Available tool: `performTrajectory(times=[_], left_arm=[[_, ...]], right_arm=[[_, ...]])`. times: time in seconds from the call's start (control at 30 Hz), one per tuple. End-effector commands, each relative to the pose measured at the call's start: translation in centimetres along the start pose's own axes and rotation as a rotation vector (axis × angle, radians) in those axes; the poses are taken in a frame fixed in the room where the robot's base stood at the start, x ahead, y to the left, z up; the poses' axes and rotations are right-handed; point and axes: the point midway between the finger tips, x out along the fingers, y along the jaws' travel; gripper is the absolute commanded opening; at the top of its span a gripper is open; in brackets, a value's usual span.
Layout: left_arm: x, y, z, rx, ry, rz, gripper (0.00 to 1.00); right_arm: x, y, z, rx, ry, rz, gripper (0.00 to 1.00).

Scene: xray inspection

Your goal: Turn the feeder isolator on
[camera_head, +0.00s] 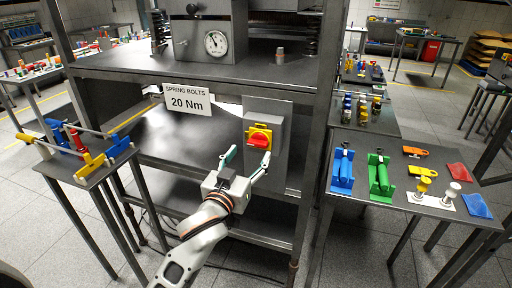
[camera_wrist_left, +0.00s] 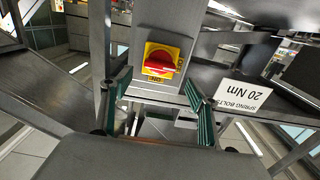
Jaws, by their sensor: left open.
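The feeder isolator is a grey box (camera_head: 277,160) with a yellow plate and a red rotary knob (camera_head: 260,138), fixed on a panel at the right of the steel rack. My left gripper (camera_head: 246,160) is open and empty, just below and in front of the knob. In the left wrist view its green-padded fingers (camera_wrist_left: 158,97) stand apart on either side below the knob, not touching it.
A sign reading SPRING BOLTS 20 Nm (camera_head: 187,99) hangs from the rack's upper shelf (camera_head: 130,64), left of the isolator. A right side table (camera_head: 400,150) holds blue, green, orange and yellow items. A small left table (camera_head: 65,165) holds coloured clamps. A rack post stands right of the isolator.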

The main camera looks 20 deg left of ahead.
Motion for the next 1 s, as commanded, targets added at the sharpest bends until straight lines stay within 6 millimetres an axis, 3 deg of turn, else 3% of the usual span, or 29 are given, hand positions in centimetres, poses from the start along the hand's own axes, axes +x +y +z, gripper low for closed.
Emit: performTrajectory(times=[0.3, 0.67, 0.7, 0.83, 1.0], left_arm=[[4.3, 0.1, -0.1, 0.001, 0.001, 0.001, 0.60], [5.0, 0.0, 0.0, 0.000, 0.000, 0.001, 0.60], [5.0, 0.0, 0.1, 0.000, 0.000, 0.001, 0.57], [5.0, 0.0, 0.1, 0.000, -0.001, 0.001, 0.23], [5.0, 0.0, 0.1, 0.001, -0.001, 0.001, 0.21]], right_arm=[[-0.2, 0.5, -0.1, 0.003, -0.006, 0.009, 0.37], [-0.2, 0.8, 0.2, 0.002, -0.010, 0.014, 0.37], [-0.2, 0.8, 0.2, 0.002, -0.011, 0.014, 0.37], [-0.2, 0.7, 0.2, 0.002, -0.011, 0.013, 0.37], [-0.2, 0.5, 0.2, 0.002, -0.011, 0.010, 0.37]])
